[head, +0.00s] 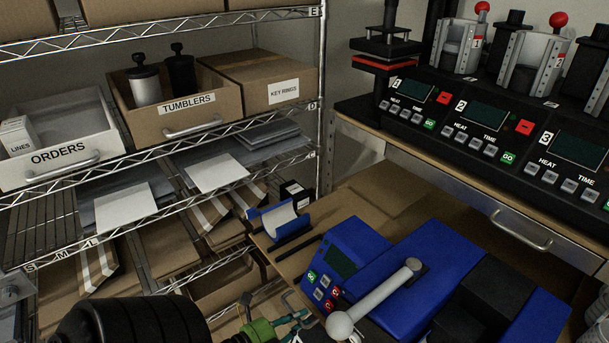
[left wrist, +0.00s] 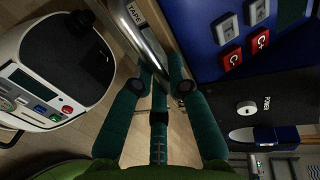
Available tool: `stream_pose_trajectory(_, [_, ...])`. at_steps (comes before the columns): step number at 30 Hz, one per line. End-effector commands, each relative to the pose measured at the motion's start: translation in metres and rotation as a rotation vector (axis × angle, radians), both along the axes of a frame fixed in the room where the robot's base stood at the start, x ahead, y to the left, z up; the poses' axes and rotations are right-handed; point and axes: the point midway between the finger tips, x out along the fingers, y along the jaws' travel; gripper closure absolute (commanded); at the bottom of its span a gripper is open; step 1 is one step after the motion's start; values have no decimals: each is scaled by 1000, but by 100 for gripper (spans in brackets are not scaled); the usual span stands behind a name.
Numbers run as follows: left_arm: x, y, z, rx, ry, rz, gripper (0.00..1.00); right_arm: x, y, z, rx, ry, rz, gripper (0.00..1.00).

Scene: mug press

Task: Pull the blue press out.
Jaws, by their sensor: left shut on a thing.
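The blue press (head: 400,270) stands on a wooden board at the lower right, with a grey lever (head: 375,300) ending in a pale ball knob. Its blue panel with red buttons also shows at the upper right of the left wrist view (left wrist: 205,52). My left gripper (head: 303,318) is at the press's front left side, low in the head view. In the left wrist view its teal fingers (left wrist: 166,80) are closed around the lower end of a shiny metal handle (left wrist: 150,42), beside a small label reading TAPE. My right gripper is in neither view.
A blue cradle (head: 283,222) sits on the board left of the press. A wire shelf with bins and cartons (head: 175,100) stands at the left. Black numbered presses (head: 480,125) stand on the bench behind. A white device (left wrist: 55,75) lies left of my fingers.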

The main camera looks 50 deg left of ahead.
Motion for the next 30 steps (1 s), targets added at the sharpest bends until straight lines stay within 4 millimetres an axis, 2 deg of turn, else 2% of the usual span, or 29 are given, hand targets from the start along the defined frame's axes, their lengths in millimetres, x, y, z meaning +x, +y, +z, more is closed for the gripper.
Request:
stream_pose_trajectory(5, [-6, 1, -1, 0, 2, 1, 100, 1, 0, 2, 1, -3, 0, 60])
stream_pose_trajectory(16, [-5, 1, 0, 1, -1, 1, 100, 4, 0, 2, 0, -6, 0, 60])
stream_pose_trajectory(17, [-5, 1, 0, 1, -2, 1, 75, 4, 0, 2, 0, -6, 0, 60])
stream_pose_trajectory(18, [-5, 1, 0, 1, -2, 1, 59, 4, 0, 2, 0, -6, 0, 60])
stream_pose_trajectory(30, [-10, 1, 0, 0, 0, 0, 58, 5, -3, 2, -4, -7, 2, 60])
